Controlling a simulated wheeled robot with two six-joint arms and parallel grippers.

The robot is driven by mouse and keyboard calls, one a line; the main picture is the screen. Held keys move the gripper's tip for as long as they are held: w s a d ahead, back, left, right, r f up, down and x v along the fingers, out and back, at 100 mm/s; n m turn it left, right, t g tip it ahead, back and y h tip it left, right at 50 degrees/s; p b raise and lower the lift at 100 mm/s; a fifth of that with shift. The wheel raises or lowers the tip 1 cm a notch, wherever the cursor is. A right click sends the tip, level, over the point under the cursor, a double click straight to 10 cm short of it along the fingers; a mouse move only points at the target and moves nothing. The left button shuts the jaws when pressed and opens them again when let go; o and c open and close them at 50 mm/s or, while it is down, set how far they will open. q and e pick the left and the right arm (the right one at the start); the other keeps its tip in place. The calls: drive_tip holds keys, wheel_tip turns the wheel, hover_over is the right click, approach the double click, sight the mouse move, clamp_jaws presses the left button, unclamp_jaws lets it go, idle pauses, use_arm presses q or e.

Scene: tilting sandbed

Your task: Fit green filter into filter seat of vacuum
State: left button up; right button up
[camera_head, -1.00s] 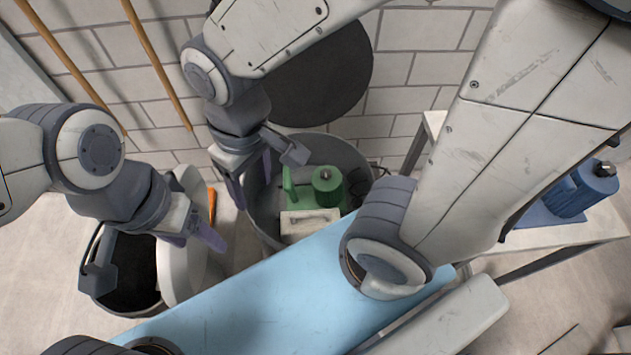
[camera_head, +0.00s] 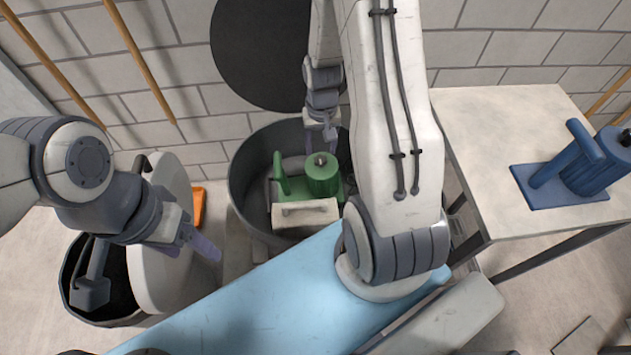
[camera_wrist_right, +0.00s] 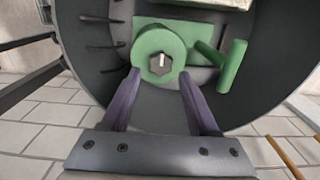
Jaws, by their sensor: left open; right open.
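The green filter (camera_head: 322,175), a cylinder with a dark knob and an upright green handle on a green plate, stands inside a large round grey drum (camera_head: 240,185). I cannot tell whether this drum is the vacuum or whether the filter sits in a seat. My right gripper (camera_head: 322,135) is at the drum's far side, behind the filter. In the right wrist view the filter (camera_wrist_right: 158,52) lies just ahead of the open, empty fingers (camera_wrist_right: 160,92); contact is not clear. My left gripper (camera_head: 195,240) is open and empty beside a pale round lid (camera_head: 160,240).
A pale block with a handle (camera_head: 305,213) is in the drum before the filter. A dark bin (camera_head: 75,275) stands at left, an orange item (camera_head: 198,207) near it. A blue filter-like part (camera_head: 590,170) stands on the right table (camera_head: 490,110). A light-blue surface (camera_head: 260,305) lies in front.

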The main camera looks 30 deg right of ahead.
sight(321, 159)
drive_tip(key=shift+s+a+f+b, duration=0.1)
drive_tip(key=shift+f+b, duration=0.2)
drive_tip(key=shift+f, duration=2.45)
clamp_jaws()
drive_tip(key=shift+r, duration=0.1)
